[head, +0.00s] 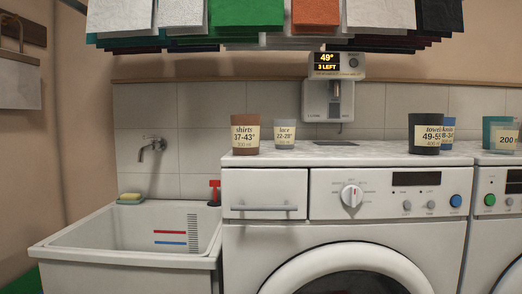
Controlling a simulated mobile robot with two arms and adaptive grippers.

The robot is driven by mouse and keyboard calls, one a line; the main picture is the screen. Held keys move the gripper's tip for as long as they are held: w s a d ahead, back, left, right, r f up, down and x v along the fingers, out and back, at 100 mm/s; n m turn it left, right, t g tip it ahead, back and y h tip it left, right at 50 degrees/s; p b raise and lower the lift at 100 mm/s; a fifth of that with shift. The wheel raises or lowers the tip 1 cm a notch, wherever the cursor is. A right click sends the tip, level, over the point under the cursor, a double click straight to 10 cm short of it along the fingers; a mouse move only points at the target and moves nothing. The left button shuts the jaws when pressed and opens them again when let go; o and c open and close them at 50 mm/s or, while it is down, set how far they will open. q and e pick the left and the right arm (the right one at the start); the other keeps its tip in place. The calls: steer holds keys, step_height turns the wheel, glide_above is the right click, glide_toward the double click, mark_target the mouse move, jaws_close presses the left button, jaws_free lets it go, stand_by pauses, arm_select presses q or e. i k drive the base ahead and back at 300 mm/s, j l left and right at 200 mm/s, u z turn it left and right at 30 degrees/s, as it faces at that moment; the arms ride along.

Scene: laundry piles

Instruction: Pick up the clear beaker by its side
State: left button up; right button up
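Several labelled beakers stand upright on the white counter above the washing machines. A pale, see-through-looking beaker (285,121) with a "lace 22-28°" label stands left of the middle. At the right edge another see-through-looking beaker (503,124) carries a label reading "200"; a teal beaker (487,132) stands beside or behind it. I cannot tell for certain which one is the clear beaker. A brown beaker (238,121) is labelled "shirts 37-43°". A dark grey beaker (425,121) labelled "49-55" partly hides a blue beaker (448,122). Neither gripper is in view.
A wall dispenser (328,100) reads "49°" and "3 LEFT" above the counter (370,155). Folded cloths (247,14) hang overhead. A sink (105,240) with a tap (152,147) is at left; a red-topped bottle (214,190) stands at its edge. The counter's middle is mostly clear.

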mark_target(504, 135)
steer(key=z, duration=1.35)
